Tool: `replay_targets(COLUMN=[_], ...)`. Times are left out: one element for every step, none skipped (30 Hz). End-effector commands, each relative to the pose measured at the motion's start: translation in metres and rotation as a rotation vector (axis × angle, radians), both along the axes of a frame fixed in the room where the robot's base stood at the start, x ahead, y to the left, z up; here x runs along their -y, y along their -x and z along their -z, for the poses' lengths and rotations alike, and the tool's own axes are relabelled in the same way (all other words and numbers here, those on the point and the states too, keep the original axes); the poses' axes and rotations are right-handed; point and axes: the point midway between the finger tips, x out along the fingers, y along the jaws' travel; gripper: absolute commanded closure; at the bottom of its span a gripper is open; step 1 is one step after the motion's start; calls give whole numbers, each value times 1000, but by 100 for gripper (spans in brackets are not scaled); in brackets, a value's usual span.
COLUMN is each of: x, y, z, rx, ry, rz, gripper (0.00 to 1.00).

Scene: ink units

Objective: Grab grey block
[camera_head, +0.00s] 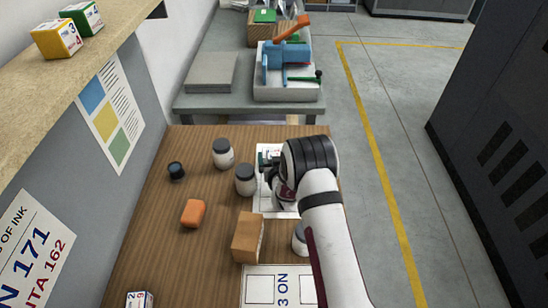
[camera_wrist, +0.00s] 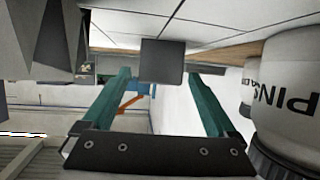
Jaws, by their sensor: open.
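The grey block (camera_wrist: 162,61) is a small dark grey cube on the white gridded sheet (camera_wrist: 215,12), which appears at the top of the upside-down wrist view. My gripper (camera_wrist: 160,76) is open, with one teal finger on each side of the block in that picture. I cannot tell whether the block lies fully between the fingertips or just beyond them. In the head view my gripper (camera_head: 265,160) is low over the sheet at the table's right side, and I cannot make out the block there.
Two grey jars (camera_head: 245,180) (camera_head: 222,153) stand left of my gripper. A dark small jar (camera_head: 176,171), an orange block (camera_head: 193,213) and a brown box (camera_head: 248,238) are on the wooden table (camera_head: 165,255). Another jar (camera_head: 299,240) is partly hidden by my arm.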

Motion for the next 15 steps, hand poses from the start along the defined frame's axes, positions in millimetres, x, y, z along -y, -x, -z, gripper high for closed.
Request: replay_targets(x=[-1, -1, -1, -1, -1, -1, -1, -1, -1, -1, -1, -1, -1, -1, -1], y=[-5, -7, -8, -9, -9, -9, -8, -8, -8, -8, -8, -8, -8, -8, -8], z=[2, 3, 4, 4, 4, 4, 4, 4, 3, 3, 3, 3, 3, 3, 3], rx=[0, 0, 0, -1, -1, -1, -1, -1, -1, -1, -1, -1, -1, -1, -1], ry=[1, 0, 1, 1, 1, 1, 1, 1, 1, 1, 1, 1, 1, 1, 1], rz=[0, 0, 0, 0, 0, 0, 0, 0, 0, 0, -1, 0, 0, 0, 0], gripper=[7, 7, 7, 7, 7, 7, 7, 7, 13, 18, 24, 31, 36, 42, 49])
